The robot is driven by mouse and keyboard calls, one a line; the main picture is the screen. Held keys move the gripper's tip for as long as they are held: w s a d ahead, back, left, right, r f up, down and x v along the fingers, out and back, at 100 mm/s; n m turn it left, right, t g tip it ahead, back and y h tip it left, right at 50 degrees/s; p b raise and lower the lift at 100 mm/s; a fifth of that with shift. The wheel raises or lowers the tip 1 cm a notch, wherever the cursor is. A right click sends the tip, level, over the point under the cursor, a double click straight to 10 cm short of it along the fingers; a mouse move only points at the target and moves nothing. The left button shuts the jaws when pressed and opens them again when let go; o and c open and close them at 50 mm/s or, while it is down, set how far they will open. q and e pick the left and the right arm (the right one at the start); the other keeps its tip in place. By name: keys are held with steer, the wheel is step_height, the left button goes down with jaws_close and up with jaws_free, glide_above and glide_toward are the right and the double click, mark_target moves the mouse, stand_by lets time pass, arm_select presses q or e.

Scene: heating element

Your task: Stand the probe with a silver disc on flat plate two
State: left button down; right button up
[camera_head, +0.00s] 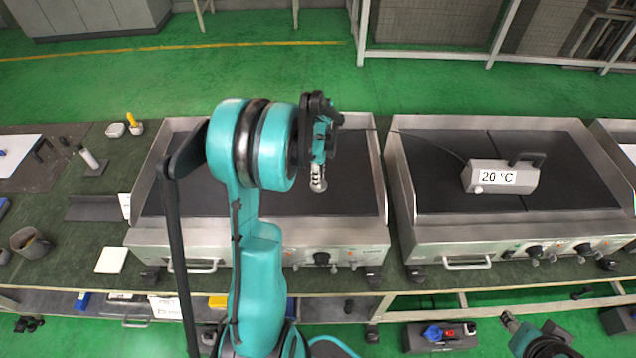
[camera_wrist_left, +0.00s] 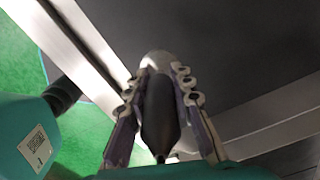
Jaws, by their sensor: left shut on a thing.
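My left gripper (camera_head: 320,150) is above the right part of the left griddle's dark flat plate (camera_head: 270,190). It is shut on the probe, whose silver end (camera_head: 318,184) points down below the fingers. In the left wrist view, the fingers (camera_wrist_left: 165,100) close from both sides on the probe's dark handle (camera_wrist_left: 160,115), with the rounded silver end (camera_wrist_left: 155,60) beyond them. I cannot tell whether the silver end touches the plate. No plate number is readable.
A thin cable runs from near the probe to a grey meter (camera_head: 500,177) reading 20 °C on the right griddle (camera_head: 440,185). Raised metal rims edge both griddles. A cup (camera_head: 30,243), a white square (camera_head: 112,260) and bottles stand on the left bench. Both plates have bare room.

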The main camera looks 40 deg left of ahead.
arm_select(q)
steer(key=shift+w+a+f, duration=0.95)
steer(key=shift+w+a, duration=0.05)
steer(key=shift+w, duration=0.2)
step_height(320, 180, down, 4)
steer(key=shift+f+b, duration=0.1)
steer(key=shift+b, duration=1)
steer(key=c, duration=1.3)
jaws_free()
